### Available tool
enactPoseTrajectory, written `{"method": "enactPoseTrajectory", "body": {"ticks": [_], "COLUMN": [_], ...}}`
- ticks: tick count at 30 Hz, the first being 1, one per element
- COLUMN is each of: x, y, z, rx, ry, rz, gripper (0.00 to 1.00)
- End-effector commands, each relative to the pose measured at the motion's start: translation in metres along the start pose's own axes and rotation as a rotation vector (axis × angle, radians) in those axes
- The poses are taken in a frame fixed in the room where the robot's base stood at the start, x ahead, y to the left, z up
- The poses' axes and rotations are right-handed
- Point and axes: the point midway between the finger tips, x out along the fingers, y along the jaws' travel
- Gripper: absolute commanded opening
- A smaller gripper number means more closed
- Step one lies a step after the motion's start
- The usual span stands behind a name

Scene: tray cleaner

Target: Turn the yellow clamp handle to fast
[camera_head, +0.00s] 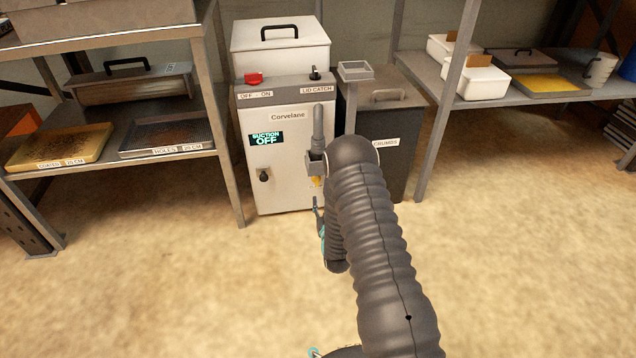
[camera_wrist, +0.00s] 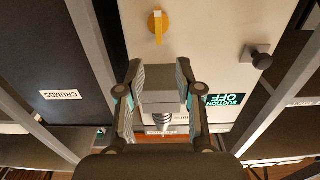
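The yellow clamp handle (camera_wrist: 158,22) is on the pale front panel of the Corvelane machine (camera_head: 274,190), near the top of the wrist view. In the head view only a small yellow part of the handle (camera_head: 316,182) shows beside my arm. The wrist view shows my gripper (camera_wrist: 159,68) open, fingers apart, with the handle beyond the fingertips. A grey block (camera_wrist: 161,84) on the machine appears between the fingers; I cannot tell whether they touch it. No fast marking is readable. In the head view my arm hides much of the gripper.
The machine has a dark knob (camera_head: 264,175), a SUCTION OFF display (camera_head: 266,139) and a red button (camera_head: 254,78). A dark crumbs bin (camera_head: 398,160) stands to its right. Shelves with trays (camera_head: 62,147) flank both sides. The floor in front (camera_head: 170,290) is clear.

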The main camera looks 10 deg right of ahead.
Motion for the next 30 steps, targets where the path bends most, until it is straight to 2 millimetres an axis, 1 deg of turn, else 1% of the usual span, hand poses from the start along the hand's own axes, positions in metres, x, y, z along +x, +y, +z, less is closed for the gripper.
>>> {"method": "enactPoseTrajectory", "body": {"ticks": [1,9,15,21,30], "x": [0.010,0.061,0.089,0.103,0.104], "y": [0.001,0.003,0.003,0.003,0.003], "z": [0.000,0.001,0.002,0.001,0.001], "rx": [0.000,0.000,-0.001,-0.001,0.000], "ry": [0.004,0.002,0.000,-0.001,-0.002], "rz": [0.001,0.004,0.003,0.003,0.003], "gripper": [0.35,0.35,0.35,0.35,0.35]}}
